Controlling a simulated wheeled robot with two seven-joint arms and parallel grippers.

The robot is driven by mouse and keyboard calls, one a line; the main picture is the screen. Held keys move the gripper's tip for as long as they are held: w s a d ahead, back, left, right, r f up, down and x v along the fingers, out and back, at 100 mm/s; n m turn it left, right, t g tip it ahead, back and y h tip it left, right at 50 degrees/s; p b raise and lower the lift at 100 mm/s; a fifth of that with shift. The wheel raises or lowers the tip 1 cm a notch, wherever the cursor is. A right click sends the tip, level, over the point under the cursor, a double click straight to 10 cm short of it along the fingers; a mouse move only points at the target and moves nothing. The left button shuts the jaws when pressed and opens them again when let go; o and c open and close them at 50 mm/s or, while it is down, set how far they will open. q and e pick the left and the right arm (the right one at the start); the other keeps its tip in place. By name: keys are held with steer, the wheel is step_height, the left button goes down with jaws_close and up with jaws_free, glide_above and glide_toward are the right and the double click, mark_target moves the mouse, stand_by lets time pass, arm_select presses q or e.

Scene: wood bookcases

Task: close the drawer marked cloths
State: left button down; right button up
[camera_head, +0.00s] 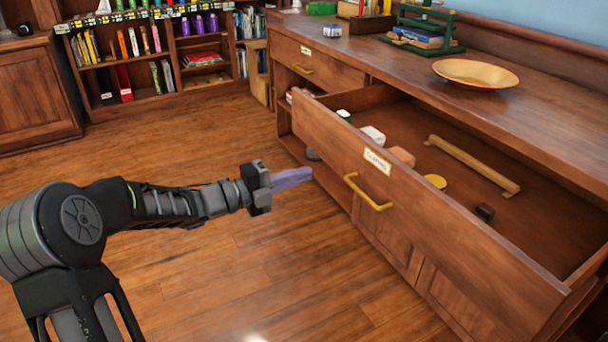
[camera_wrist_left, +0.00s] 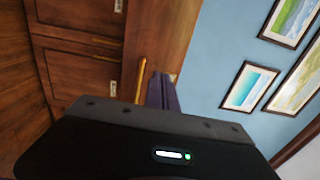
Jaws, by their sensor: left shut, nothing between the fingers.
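The open drawer (camera_head: 325,130) is pulled far out of the wood cabinet, with its front facing me. A small label (camera_head: 377,161) sits on the drawer front; its lettering is too small to read surely. A brass handle (camera_head: 368,192) is below the label, and a brass handle (camera_wrist_left: 141,78) also shows in the left wrist view. My left gripper (camera_head: 308,174) is shut and empty, its bluish fingers pointing at the drawer front, left of the handle. I cannot tell whether they touch it. My right gripper is in neither view.
Inside the drawer are a wooden bar (camera_head: 472,165), a yellow disc (camera_head: 435,181) and several small blocks. A closed drawer (camera_head: 318,67) is further left. The counter holds a shallow bowl (camera_head: 475,73) and a green rack (camera_head: 425,30). The wood floor before the cabinet is clear.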

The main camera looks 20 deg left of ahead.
mark_target(355, 158)
arm_select(q)
steer(key=b+x, duration=0.3)
steer(key=x, duration=0.7)
steer(key=shift+w+d+f, duration=0.1)
steer(key=shift+w+d, duration=0.15)
steer(key=shift+w, duration=0.05)
steer(key=shift+w+d, duration=0.4)
steer(key=shift+w, duration=0.1)
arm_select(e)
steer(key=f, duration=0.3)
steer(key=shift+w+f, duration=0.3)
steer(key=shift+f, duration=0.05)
arm_select(q)
steer(key=shift+w+d, duration=0.1)
